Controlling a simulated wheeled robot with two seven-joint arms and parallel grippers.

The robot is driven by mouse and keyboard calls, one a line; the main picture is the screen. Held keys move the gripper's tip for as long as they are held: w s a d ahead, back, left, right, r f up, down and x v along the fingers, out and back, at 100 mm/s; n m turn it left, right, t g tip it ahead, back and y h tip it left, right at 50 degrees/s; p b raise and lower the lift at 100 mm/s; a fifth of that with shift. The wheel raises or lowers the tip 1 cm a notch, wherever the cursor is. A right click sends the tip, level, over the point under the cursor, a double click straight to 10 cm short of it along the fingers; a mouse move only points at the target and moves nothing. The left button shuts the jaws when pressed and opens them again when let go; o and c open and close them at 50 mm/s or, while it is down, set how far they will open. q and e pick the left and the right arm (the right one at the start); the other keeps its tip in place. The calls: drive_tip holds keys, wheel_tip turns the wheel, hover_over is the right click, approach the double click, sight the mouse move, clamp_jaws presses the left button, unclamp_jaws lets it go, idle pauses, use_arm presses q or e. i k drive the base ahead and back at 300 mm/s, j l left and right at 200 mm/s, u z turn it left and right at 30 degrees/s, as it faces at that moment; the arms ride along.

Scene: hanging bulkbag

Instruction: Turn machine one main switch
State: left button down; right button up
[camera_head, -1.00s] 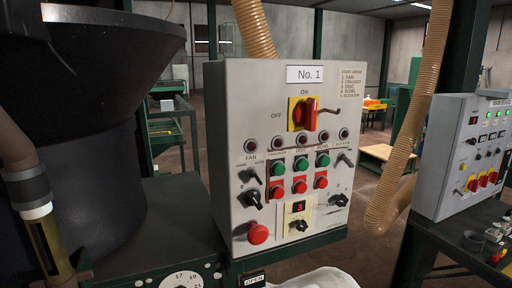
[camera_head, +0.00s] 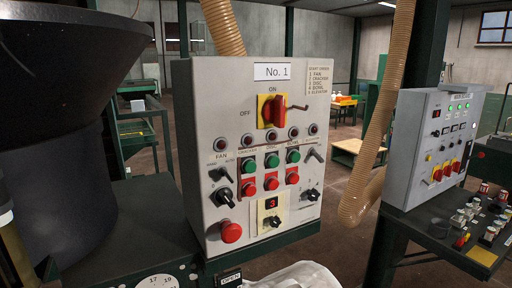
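The machine one control panel (camera_head: 205,115) is a light grey box labelled "No. 1" (camera_head: 272,72). Its main switch (camera_head: 272,110) is a red rotary handle on a yellow plate near the top. "ON" is printed above it and "OFF" to its left. The handle looks roughly upright, toward "ON". A thin bent metal piece (camera_head: 298,107) sticks out to its right. Neither of my grippers shows in the head view.
Below the switch are indicator lamps, green and red buttons, black knobs and a red mushroom button (camera_head: 231,232). A dark hopper (camera_head: 65,150) stands left. A second grey panel (camera_head: 415,150) and a hanging corrugated hose (camera_head: 375,150) are on the right.

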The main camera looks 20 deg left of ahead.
sight(274, 110)
drive_tip(key=k+j+u, duration=0.2)
drive_tip(key=u, duration=0.3)
drive_tip(key=k+j+u, duration=0.1)
drive_tip(key=j+u, duration=0.35)
drive_tip(key=l, duration=0.1)
